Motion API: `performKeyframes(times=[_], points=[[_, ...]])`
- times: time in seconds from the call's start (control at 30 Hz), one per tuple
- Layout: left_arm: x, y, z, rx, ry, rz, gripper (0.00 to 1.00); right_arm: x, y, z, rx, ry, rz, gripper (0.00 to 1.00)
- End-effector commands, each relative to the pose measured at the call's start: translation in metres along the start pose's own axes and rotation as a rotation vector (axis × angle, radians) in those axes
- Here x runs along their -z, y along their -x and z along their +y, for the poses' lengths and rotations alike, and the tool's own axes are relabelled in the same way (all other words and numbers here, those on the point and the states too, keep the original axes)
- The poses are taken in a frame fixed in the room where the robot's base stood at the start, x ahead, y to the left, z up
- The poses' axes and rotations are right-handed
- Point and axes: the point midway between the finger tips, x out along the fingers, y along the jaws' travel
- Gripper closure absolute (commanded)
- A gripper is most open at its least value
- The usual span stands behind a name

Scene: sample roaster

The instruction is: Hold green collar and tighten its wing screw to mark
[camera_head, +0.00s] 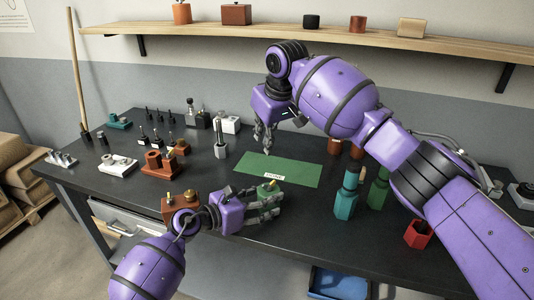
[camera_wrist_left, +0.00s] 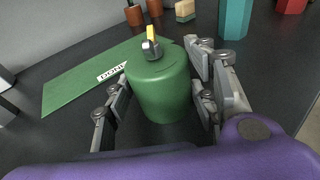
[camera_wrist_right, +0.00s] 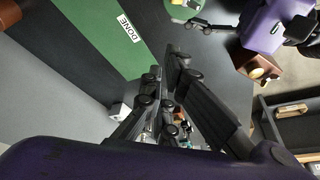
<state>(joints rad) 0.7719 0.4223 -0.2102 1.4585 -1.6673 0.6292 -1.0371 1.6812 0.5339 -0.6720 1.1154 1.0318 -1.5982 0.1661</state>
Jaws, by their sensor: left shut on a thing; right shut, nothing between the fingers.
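The green collar (camera_head: 266,191) stands on the dark table at the near edge of the green mat. In the left wrist view the collar (camera_wrist_left: 163,92) is a smooth upright cylinder with a metal wing screw (camera_wrist_left: 150,47) with a yellow part on top. My left gripper (camera_head: 268,207) is shut on the collar, a finger on each side. My right gripper (camera_head: 267,152) is shut and empty, above the table beyond the mat's left part, apart from the collar. The collar (camera_wrist_right: 183,11) shows partly at the top of the right wrist view. I cannot make out any mark.
The green mat (camera_head: 295,172) bears a DONE label. A brown block (camera_head: 180,205) sits left of my left gripper. Teal (camera_head: 345,204) and green (camera_head: 378,193) posts and a red holder (camera_head: 418,235) stand right. Several parts crowd the table's left side; a shelf (camera_head: 330,37) runs behind.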

Motion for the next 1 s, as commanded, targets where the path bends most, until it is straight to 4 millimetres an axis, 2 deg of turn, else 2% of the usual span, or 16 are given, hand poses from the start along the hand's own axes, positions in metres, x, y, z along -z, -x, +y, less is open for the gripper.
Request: performKeyframes(times=[0.3,0.53,1.0], points=[[0.0,0.0,0.0,0.0,0.0,-0.001,0.84,0.0,-0.058,0.0,-0.001,-0.002,-0.003,1.0],[0.0,0.0,0.0,0.0,0.0,-0.001,0.84,0.0,-0.094,0.0,-0.002,-0.002,-0.001,1.0],[0.0,0.0,0.0,0.0,0.0,0.0,0.84,-0.035,-0.081,0.002,-0.004,-0.002,0.002,1.0]])
